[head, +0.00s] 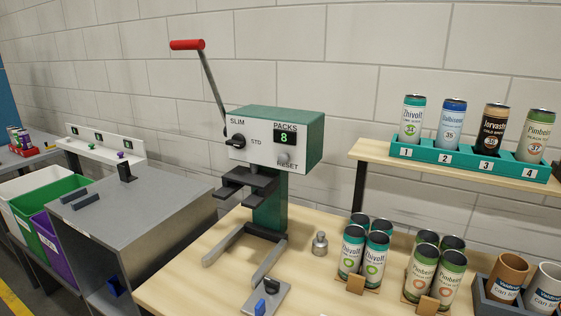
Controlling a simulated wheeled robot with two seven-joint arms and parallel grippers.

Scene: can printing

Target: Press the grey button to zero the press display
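The press (270,150) stands on the wooden table, with a green body and a pale front panel. Its lever (213,85) rises up and to the left, ending in a red handle (187,44). The display (285,138) under the word PACKS reads 8 in green. The round grey button (284,157) sits below the display, just above the word RESET. A black knob (238,141) is on the panel's left, near the labels SLIM and STD. Neither of my grippers shows in the head view.
Two groups of cans (365,248) stand right of the press. A teal rack (468,158) with numbered cans is on a shelf (375,152). A small metal weight (320,243) and a grey plate with a blue switch (268,296) are near the press base. A grey cabinet (140,205) stands left.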

